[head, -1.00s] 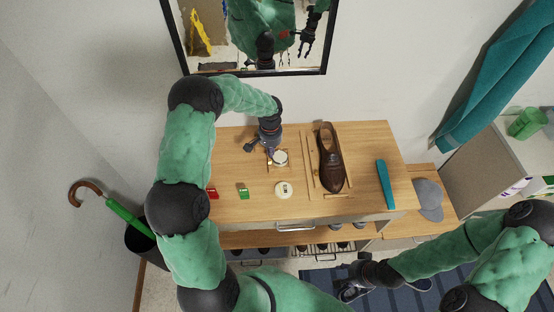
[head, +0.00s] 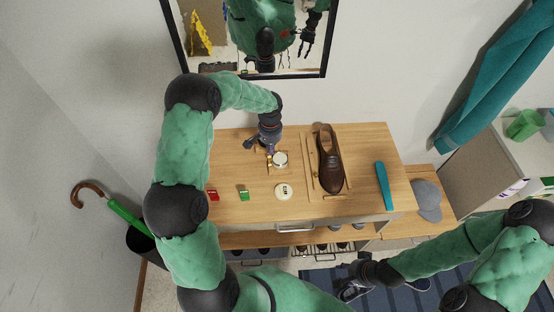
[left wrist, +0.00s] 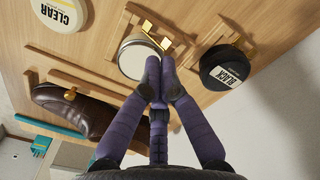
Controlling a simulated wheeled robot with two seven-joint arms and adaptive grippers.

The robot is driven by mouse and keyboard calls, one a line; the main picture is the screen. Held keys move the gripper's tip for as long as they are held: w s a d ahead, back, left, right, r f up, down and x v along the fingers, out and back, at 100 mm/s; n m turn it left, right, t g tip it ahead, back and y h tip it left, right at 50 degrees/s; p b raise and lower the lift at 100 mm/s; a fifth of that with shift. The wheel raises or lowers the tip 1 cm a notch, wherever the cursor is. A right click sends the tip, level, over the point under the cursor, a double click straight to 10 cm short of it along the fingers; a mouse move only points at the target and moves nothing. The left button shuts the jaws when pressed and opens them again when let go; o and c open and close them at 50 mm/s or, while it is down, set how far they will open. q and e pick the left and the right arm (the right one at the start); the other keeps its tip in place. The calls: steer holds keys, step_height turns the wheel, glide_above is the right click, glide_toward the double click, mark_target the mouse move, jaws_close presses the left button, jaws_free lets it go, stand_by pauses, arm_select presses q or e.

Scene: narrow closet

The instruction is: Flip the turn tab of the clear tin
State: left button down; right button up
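A round tin with a silver rim and pale top (head: 280,160) sits by wooden strips on the wooden tabletop. In the left wrist view this tin (left wrist: 133,60) has a brass turn tab (left wrist: 157,38) at its edge. A cream disc marked CLEAR (left wrist: 60,12) lies apart from it, and also shows in the head view (head: 284,191). My left gripper (head: 270,150) is over the tin's back left edge. Its fingertips (left wrist: 161,70) are together, close to the tab; contact cannot be told. My right gripper (head: 350,284) is low at the front right, its fingers unclear.
A black tin (left wrist: 226,67) with its own brass tab stands beside the pale tin. A brown shoe (head: 329,160) lies between wooden strips to the right. Red (head: 213,195) and green (head: 243,194) items and a teal bar (head: 384,186) lie on the table. A mirror hangs behind.

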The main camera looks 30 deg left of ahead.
mark_target(271, 158)
arm_select(q)
steer(key=shift+r+p, duration=0.85)
steer(key=shift+r, duration=0.9)
